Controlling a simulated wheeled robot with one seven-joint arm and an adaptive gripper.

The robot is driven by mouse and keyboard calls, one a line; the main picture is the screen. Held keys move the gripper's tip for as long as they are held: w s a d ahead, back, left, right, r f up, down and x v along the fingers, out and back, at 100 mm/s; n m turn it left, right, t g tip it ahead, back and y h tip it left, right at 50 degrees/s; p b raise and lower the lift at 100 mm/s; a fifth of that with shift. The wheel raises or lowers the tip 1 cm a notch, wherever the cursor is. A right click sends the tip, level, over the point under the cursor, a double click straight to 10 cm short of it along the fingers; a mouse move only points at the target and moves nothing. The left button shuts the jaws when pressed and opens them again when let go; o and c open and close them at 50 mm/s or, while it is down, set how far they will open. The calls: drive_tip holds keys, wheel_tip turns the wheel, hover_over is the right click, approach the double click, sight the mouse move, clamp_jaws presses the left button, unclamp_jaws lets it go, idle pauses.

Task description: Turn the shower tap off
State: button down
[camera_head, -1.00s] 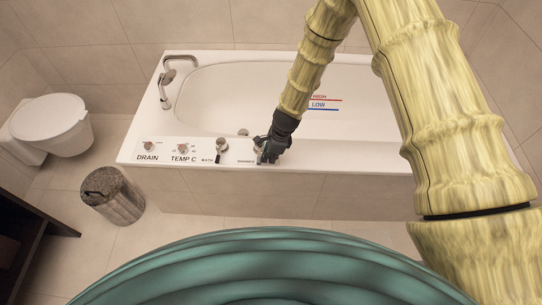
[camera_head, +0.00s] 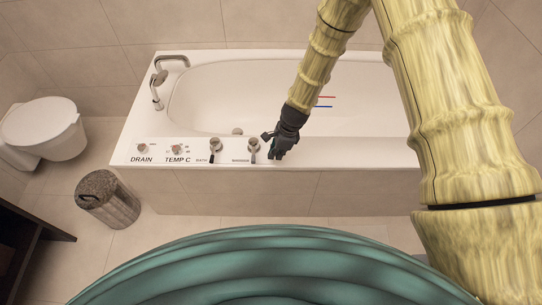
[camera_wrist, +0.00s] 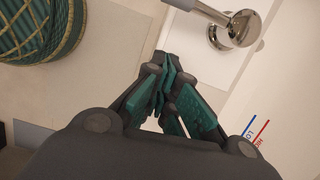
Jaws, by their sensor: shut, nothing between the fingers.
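The shower tap (camera_head: 253,147) is a metal lever knob on the front rim of the white bathtub (camera_head: 330,147), just right of the bath tap (camera_head: 215,146).
The temperature knob (camera_head: 178,145) and drain knob (camera_head: 143,148) sit further left on the rim. A chrome spout and hand shower (camera_head: 160,80) stand at the tub's left end. A bin (camera_head: 107,198) and toilet (camera_head: 45,128) are at the left. The rim right of my gripper is clear.

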drive_tip(key=v, duration=0.8)
drive_tip(key=g+y+b, duration=0.2)
drive_tip(key=y+b, duration=0.6)
drive_tip(key=b, duration=0.5)
hover_over(264, 162)
drive_tip(key=s+d, duration=0.3)
wheel_tip(264, 162, down, 7)
drive_tip(key=w+d+y+b, duration=0.1)
drive_tip(key=d+b, duration=0.1)
drive_tip(key=d, duration=0.1)
drive_tip(key=w+d+f+t+y+b, duration=0.1)
drive_tip(key=d+y+b, duration=0.1)
drive_tip(key=d, duration=0.1)
drive_tip(key=d+t+y+b, duration=0.1)
drive_tip(key=d+b, duration=0.2)
drive_tip(key=shift+w+d+f+y, duration=0.25)
drive_tip(key=shift+w+d+y, duration=0.05)
drive_tip(key=shift+w+d, duration=0.1)
drive_tip(key=shift+d+r, duration=0.1)
drive_tip(key=shift+d, duration=0.4)
drive_tip(key=b+x, duration=0.1)
drive_tip(key=x, duration=1.2)
drive_tip(key=shift+a+b, duration=0.4)
drive_tip(key=shift+a, duration=0.1)
